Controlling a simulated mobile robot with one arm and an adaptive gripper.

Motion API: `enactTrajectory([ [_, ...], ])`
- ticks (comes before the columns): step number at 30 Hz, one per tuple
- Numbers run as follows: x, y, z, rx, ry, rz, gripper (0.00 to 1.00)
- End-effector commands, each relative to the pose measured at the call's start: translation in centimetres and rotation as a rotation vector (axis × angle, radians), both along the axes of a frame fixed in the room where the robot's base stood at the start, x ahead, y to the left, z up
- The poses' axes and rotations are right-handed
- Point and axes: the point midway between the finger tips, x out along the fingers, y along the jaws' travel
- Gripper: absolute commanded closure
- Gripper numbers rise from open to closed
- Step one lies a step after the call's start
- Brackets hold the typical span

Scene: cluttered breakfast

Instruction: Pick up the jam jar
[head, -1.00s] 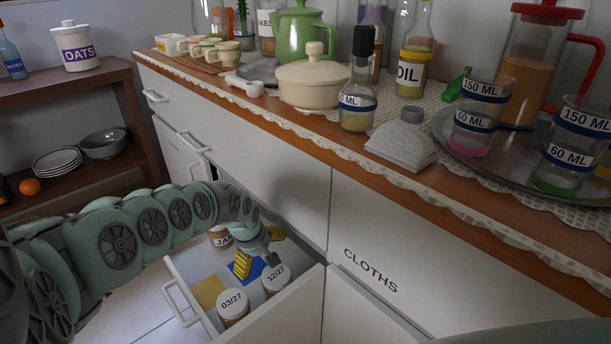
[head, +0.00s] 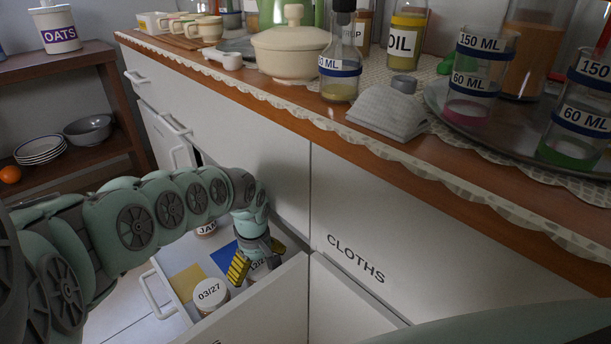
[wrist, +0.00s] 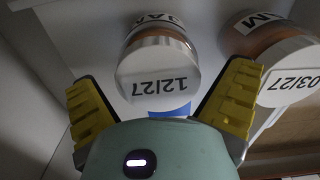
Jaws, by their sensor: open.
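A jar labelled JAM (head: 206,229) stands at the back of the open drawer, partly hidden by my arm. A white-lidded jar marked 12/27 (head: 258,268) stands in the drawer below my gripper. In the wrist view that jar (wrist: 158,68) lies between and ahead of my fingers; its upside-down side label is only partly readable. A jar marked 03/27 (head: 211,291) stands to its left; in the wrist view it (wrist: 290,70) is at the right, outside the fingers. My gripper (head: 257,262) is open, pointing down, with yellow finger pads; it holds nothing.
The drawer (head: 165,280) also holds a yellow item (head: 188,281) and a blue item (head: 224,257) on its floor. The drawer walls stand close around the jars. The cabinet front marked CLOTHS (head: 355,257) is to the right. The crowded counter (head: 290,103) is above.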

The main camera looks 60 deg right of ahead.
Motion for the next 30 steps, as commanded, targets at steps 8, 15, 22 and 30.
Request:
enactTrajectory([
  [8,-0.13,-0.08,-1.46,-0.001,0.000,-0.003,0.00],
  [15,-0.11,-0.07,-1.44,-0.001,0.000,-0.003,0.18],
  [22,-0.10,-0.03,-1.46,0.000,0.001,-0.002,0.42],
  [30,-0.07,0.01,-1.47,0.000,0.001,-0.001,0.69],
])
